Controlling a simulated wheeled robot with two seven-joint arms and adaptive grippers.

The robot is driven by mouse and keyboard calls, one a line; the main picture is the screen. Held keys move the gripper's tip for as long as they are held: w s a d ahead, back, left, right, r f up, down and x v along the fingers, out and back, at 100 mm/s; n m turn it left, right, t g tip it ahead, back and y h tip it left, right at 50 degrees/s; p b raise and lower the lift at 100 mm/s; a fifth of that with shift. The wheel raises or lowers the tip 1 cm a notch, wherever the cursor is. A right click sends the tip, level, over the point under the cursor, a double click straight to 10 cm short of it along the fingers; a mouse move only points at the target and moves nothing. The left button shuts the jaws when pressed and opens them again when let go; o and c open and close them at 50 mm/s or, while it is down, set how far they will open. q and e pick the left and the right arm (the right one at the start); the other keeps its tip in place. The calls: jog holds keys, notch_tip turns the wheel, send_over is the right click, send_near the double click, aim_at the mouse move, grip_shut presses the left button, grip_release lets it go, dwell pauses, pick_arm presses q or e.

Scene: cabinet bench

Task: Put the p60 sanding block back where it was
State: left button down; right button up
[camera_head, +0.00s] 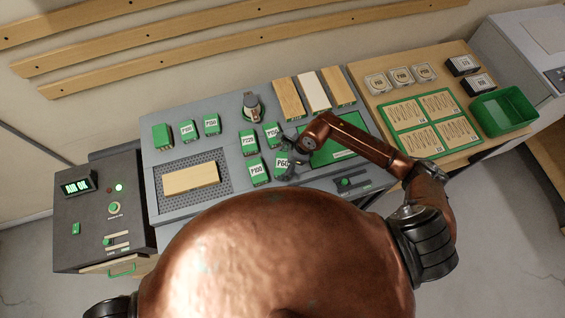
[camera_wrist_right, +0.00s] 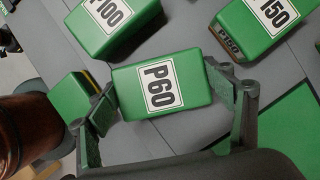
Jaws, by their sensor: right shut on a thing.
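The P60 sanding block (camera_head: 281,160) is green with a white label. It is on the right side of the loose blocks on the grey bench. In the right wrist view the P60 block (camera_wrist_right: 160,90) sits between the two fingers of my right gripper (camera_wrist_right: 172,108), which is shut on its two ends. I cannot tell whether it touches the bench or hangs just above it. In the head view my right gripper (camera_head: 289,158) partly hides the block. My left gripper is not in view.
The P100 block (camera_head: 257,171) stands close left of P60; in the wrist view P100 (camera_wrist_right: 107,22) and P150 (camera_wrist_right: 262,25) lie beyond it. A green mat (camera_head: 338,150) is to the right. A perforated plate (camera_head: 222,190) holds a wooden board (camera_head: 190,179).

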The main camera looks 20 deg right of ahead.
jog(key=o, duration=1.1)
jog(key=shift+f, duration=0.1)
jog(key=shift+r, duration=0.2)
jog(key=shift+d+r, duration=0.2)
jog(key=shift+r, duration=0.1)
jog(key=b+v, duration=0.2)
jog(key=v, duration=0.9)
jog(key=shift+s, duration=0.1)
